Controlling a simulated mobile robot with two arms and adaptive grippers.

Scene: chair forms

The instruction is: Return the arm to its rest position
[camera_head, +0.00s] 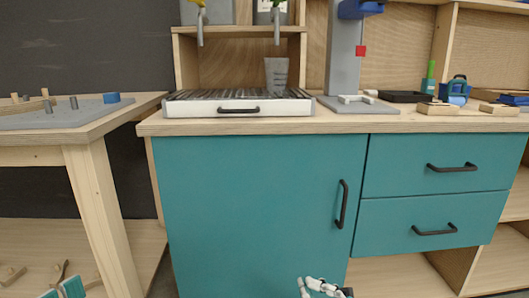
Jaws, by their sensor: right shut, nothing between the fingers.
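My right gripper (322,287) shows at the bottom edge, in front of the lower part of the teal cabinet door (250,210). Only its white and dark upper parts are in the picture; the rest is cut off by the frame. It is shut, and I see nothing held in it. My left gripper is not in view.
A wooden workbench (340,127) carries a grey slatted tray (238,108), a grey cup (276,75) and a grey machine stand (345,50). Two teal drawers (440,180) with black handles are at the right. A second table (70,135) stands left.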

